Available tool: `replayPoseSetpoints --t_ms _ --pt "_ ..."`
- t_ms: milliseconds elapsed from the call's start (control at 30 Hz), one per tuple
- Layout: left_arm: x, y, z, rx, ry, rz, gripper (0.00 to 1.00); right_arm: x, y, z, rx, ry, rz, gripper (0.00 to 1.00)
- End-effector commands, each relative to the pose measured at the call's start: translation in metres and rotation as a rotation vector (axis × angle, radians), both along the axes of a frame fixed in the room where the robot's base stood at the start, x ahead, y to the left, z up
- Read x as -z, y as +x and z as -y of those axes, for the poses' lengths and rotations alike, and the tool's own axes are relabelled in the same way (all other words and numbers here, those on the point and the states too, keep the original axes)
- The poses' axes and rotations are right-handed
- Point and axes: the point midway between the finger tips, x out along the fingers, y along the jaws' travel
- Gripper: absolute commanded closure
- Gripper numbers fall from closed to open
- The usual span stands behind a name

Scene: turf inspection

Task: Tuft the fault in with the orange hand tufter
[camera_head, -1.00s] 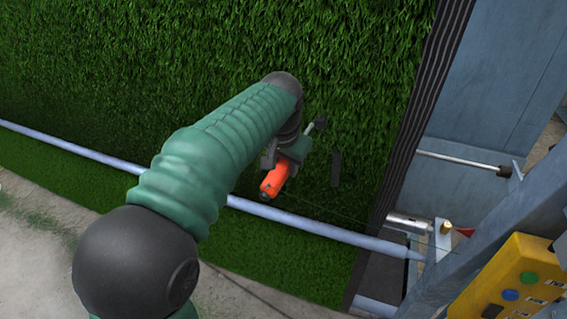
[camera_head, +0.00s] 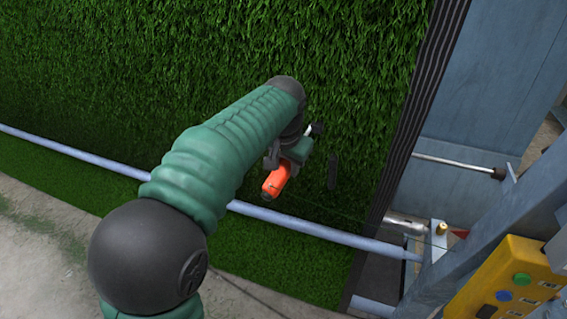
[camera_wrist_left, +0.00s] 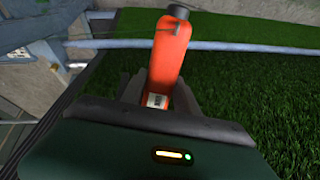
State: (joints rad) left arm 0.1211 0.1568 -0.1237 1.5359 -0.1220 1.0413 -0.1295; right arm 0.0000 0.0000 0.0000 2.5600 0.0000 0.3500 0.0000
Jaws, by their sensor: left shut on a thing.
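The orange hand tufter (camera_head: 276,183) is held in my left gripper (camera_head: 284,160), which is shut on it close to the upright turf. Its metal front end and dark tip point up and right toward the turf face. In the left wrist view the tufter's orange body (camera_wrist_left: 171,55) with a dark end cap stands up between the fingers (camera_wrist_left: 150,90). The green turf (camera_head: 200,60) fills most of the head view. A narrow dark strip (camera_head: 332,171) on the turf, just right of the gripper, may be the fault. My right gripper is not in view.
A pale blue bar (camera_head: 320,232) crosses in front of the lower turf. A yellow control box (camera_head: 510,285) with coloured buttons and blue-grey frame posts (camera_head: 470,240) stand at right. A thin line runs from the tufter toward the right-hand bracket.

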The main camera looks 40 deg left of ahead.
Motion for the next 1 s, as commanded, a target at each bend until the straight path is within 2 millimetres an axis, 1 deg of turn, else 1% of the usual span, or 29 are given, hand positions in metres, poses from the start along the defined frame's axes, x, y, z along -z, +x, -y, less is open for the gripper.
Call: replayPoseSetpoints --t_ms 100,333,600,733,1000 --pt "-0.001 0.002 0.008 0.001 -0.001 0.002 1.0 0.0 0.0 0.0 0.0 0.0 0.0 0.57" --pt "-0.002 0.003 0.015 -0.001 0.0 0.002 1.0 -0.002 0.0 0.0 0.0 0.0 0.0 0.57" --pt "-0.002 0.009 0.029 0.001 0.001 0.003 1.0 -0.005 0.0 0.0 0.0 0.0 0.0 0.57" --pt "-0.002 0.009 0.027 -0.001 0.001 0.004 1.0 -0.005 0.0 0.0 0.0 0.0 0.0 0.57" --pt "-0.002 0.005 0.011 -0.003 0.0 0.005 1.0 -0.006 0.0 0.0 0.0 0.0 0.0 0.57"
